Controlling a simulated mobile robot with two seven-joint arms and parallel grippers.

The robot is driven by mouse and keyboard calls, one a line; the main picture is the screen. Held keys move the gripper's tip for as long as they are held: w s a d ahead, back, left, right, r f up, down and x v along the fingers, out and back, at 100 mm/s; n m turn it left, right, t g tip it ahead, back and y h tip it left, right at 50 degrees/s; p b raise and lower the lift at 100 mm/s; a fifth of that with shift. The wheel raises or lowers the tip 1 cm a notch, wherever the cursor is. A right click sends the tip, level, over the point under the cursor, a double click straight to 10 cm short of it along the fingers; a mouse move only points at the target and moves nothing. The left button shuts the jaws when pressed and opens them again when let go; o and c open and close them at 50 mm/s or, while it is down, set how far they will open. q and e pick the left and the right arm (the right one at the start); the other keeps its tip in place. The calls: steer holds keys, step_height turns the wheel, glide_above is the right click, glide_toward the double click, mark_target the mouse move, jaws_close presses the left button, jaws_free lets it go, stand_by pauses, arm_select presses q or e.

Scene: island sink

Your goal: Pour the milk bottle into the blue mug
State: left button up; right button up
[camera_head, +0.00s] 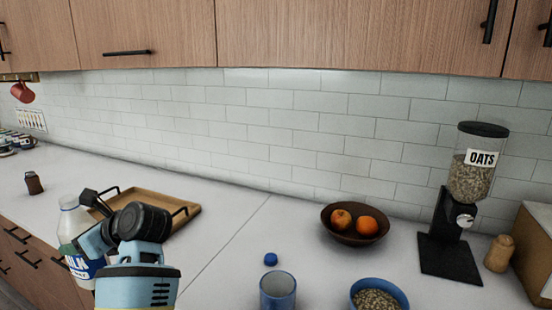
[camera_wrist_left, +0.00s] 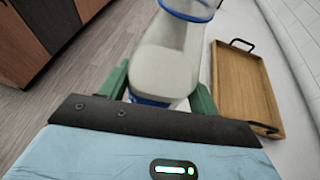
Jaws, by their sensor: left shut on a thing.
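The milk bottle (camera_head: 68,220), clear with white milk and a blue-green label, is at the left in the head view, roughly upright near the counter's front edge. It also shows in the left wrist view (camera_wrist_left: 165,62) between the green fingers. My left gripper (camera_head: 84,232) is shut on the bottle, and my arm hides part of it. The blue mug (camera_head: 278,292) stands on the counter at the bottom centre, well to the right of the bottle. A small blue cap (camera_head: 270,259) lies just behind the mug. My right gripper is not in view.
A wooden tray (camera_head: 160,207) with black handles lies behind my left arm. A blue bowl of oats (camera_head: 378,297) stands right of the mug. A fruit bowl (camera_head: 354,237) and an oats dispenser (camera_head: 468,205) stand farther back. The counter between tray and mug is clear.

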arm_select(q)
steer(key=s+d+f+m+t+h, duration=0.5)
steer(key=s+d+f+m+h, duration=0.1)
steer(key=s+d+m, duration=0.1)
steer(key=s+d+f+m+t+h, duration=0.5)
steer(key=s+d+f+m+h, duration=0.1)
steer(key=s+d, duration=0.4)
steer(key=shift+d+f+m+h, duration=0.4)
steer(key=shift+d+m+h, duration=0.1)
steer(key=shift+d+m, duration=0.45)
steer(key=shift+a, duration=0.15)
